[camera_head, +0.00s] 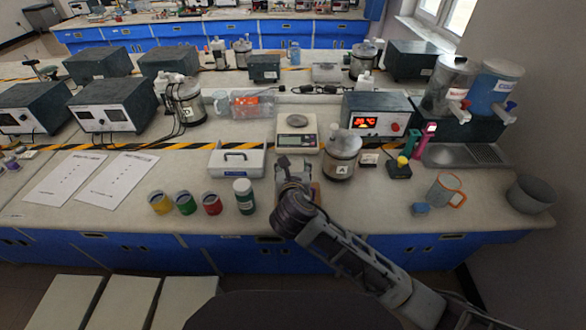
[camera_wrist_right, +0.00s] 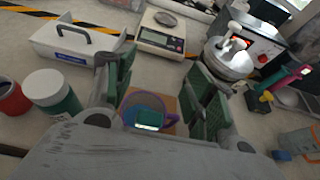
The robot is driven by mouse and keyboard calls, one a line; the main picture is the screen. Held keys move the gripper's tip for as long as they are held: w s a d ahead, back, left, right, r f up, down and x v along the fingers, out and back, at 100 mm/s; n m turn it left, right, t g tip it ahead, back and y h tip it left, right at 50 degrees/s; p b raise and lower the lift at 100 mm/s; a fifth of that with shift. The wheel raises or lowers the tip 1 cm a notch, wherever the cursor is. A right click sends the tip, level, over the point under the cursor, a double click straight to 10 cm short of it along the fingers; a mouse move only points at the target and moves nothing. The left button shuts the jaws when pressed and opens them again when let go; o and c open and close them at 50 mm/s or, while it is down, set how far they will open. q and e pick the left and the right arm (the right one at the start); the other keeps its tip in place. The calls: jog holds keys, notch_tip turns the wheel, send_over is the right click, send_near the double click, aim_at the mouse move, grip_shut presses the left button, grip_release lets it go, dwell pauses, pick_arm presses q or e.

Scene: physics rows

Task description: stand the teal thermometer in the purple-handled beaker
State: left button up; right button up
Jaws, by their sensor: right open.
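In the right wrist view the purple-handled beaker (camera_wrist_right: 134,101) stands on a tan board (camera_wrist_right: 182,128), between and below my right gripper's fingers. Its purple handle points right. The teal thermometer (camera_wrist_right: 149,119) shows nearly end-on as a short teal block within the beaker's outline; its lower part is hidden, so I cannot tell how deep it reaches. My right gripper (camera_wrist_right: 161,72) is open, its green-padded fingers spread on either side and apart from the thermometer. In the head view my right gripper (camera_head: 293,165) hides the beaker and thermometer. My left gripper is out of view.
A green-labelled jar (camera_head: 244,197) and several colored jars stand left. A white case (camera_head: 237,161), a scale (camera_head: 297,135) and a metal vessel (camera_head: 342,155) stand behind. An orange-handled beaker (camera_head: 439,189) and blue block (camera_head: 420,209) are right. The bench front between is clear.

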jog(key=shift+s, duration=0.1)
jog(key=v, duration=1.1)
jog(key=shift+s+r, duration=0.15)
jog(key=shift+s, duration=0.25)
dwell(1.1)
